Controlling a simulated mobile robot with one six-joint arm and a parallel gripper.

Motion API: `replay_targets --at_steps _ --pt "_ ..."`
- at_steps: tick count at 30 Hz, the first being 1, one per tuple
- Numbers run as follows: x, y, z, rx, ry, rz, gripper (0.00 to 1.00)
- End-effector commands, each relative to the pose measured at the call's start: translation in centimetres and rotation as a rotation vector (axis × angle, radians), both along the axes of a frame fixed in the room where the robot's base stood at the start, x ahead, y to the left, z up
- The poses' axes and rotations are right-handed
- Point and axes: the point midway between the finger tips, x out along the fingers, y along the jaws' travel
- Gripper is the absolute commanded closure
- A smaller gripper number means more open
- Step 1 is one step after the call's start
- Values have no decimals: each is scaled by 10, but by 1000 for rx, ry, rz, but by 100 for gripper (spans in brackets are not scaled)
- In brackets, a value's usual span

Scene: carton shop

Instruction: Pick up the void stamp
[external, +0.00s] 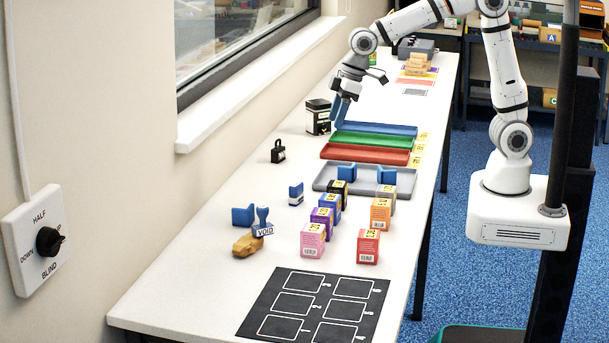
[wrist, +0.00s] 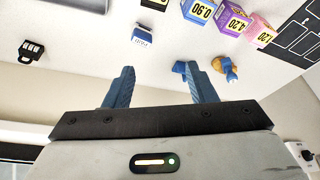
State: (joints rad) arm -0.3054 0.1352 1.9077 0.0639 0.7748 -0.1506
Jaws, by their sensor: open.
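The void stamp (external: 263,222) has a blue handle and a white face marked VOID. It is on the white table at the near left in the external view, next to a tan lumpy object (external: 246,245) and a blue block (external: 243,215). My gripper (external: 341,110) is open and empty, well behind the stamp near the blue tray. In the wrist view its two blue fingers (wrist: 158,72) are apart with nothing between them. The tan object (wrist: 230,70) shows beyond the right finger, with blue at its side; I cannot tell the stamp clearly there.
Blue, green and red trays (external: 372,142) lie across the table. A second blue stamp (external: 296,193), a black padlock (external: 278,152), a black box (external: 318,116) and several coloured price boxes (external: 312,240) stand around. A black mat (external: 315,300) lies at the front. The window wall borders the left.

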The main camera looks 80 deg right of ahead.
Motion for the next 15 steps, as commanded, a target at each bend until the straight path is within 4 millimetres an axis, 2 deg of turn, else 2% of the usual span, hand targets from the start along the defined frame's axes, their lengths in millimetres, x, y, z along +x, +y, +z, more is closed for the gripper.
replay_targets --at_steps 1,6,12,15 --pt "17 24 -9 1 1 40 49" --pt "63 100 -41 10 -19 161 49" --pt "95 188 -88 21 -41 287 49" --pt "101 218 -107 25 -50 330 49"
